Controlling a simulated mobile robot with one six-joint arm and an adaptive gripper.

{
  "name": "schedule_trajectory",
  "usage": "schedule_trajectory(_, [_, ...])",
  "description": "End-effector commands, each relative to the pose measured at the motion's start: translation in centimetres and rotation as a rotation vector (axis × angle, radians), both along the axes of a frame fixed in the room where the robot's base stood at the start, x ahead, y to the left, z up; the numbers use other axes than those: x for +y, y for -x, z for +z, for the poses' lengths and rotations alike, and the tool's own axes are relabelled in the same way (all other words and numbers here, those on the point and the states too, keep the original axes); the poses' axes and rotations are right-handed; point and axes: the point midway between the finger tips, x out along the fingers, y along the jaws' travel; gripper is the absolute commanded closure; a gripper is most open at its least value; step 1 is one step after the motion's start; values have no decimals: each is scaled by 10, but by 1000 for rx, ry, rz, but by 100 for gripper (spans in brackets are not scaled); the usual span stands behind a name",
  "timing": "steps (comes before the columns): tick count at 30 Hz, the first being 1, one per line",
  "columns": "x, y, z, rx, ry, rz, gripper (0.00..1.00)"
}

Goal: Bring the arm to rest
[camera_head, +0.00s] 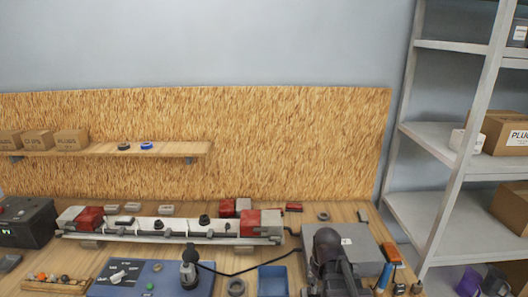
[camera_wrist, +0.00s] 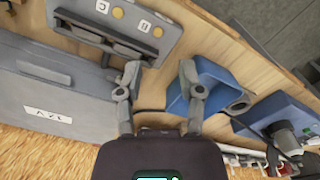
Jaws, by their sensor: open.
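My gripper (camera_wrist: 160,70) is open and empty in the wrist view. Its two grey fingers stand apart, with bare wooden bench and the edge of a grey panel seen between and beyond them. In the head view my dark arm stands at the front right of the bench, in front of the grey box (camera_head: 352,256), and hides part of it. The grey box also shows in the wrist view (camera_wrist: 45,85), left of the fingers, with a label on it. The blue bin (camera_wrist: 205,85) lies just right of the fingers.
A grey panel with lettered yellow spots (camera_wrist: 115,22) lies beyond the fingers. A blue unit with a black knob (camera_head: 160,280) and a cable stands left of the blue bin (camera_head: 272,282). A long rail with red blocks (camera_head: 170,228) lies behind. A metal shelf (camera_head: 450,215) stands right.

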Motion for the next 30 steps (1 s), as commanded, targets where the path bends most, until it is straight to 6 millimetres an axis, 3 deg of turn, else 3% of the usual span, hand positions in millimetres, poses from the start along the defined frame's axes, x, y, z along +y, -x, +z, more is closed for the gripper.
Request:
schedule_trajectory(6, [0, 25, -8, 0, 0, -293, 51])
schedule_trajectory(12, [1, 37, -11, 0, 0, -477, 51])
schedule_trajectory(30, [1, 39, -12, -1, 0, -536, 51])
